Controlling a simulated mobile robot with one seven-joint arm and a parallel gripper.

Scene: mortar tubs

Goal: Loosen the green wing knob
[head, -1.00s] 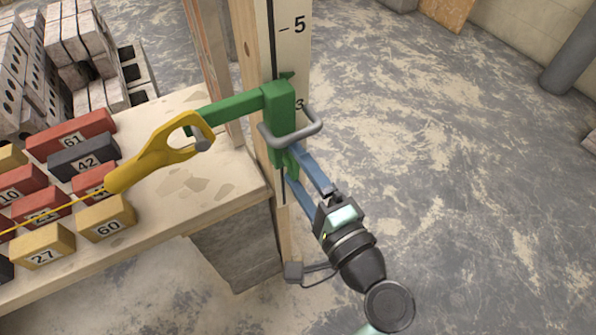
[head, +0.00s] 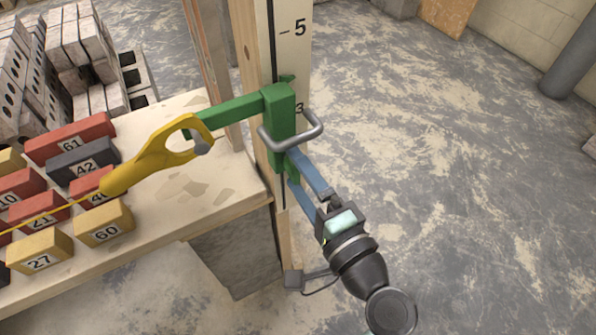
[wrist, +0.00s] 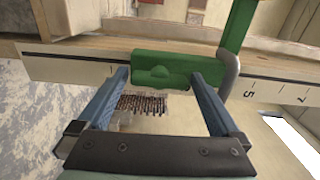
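A green clamp (head: 279,112) sits on an upright wooden post with a scale board (head: 289,45). Its green arm reaches left over the bench. In the wrist view a green wing knob (wrist: 163,72), a flat bar with a rounded middle, lies between my blue fingertips. In the head view most of the knob is hidden behind the clamp and fingers. My gripper (head: 293,166) is at the clamp's lower right side, its fingers apart, one at each end of the knob; it also shows in the wrist view (wrist: 161,76). I cannot tell whether either finger touches it.
A grey loop handle (head: 308,137) sticks out of the clamp just above my fingers. A yellow hook (head: 165,158) on a yellow line is at the clamp's arm. Numbered red, dark and yellow blocks (head: 104,222) cover the bench's left. The floor right is clear.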

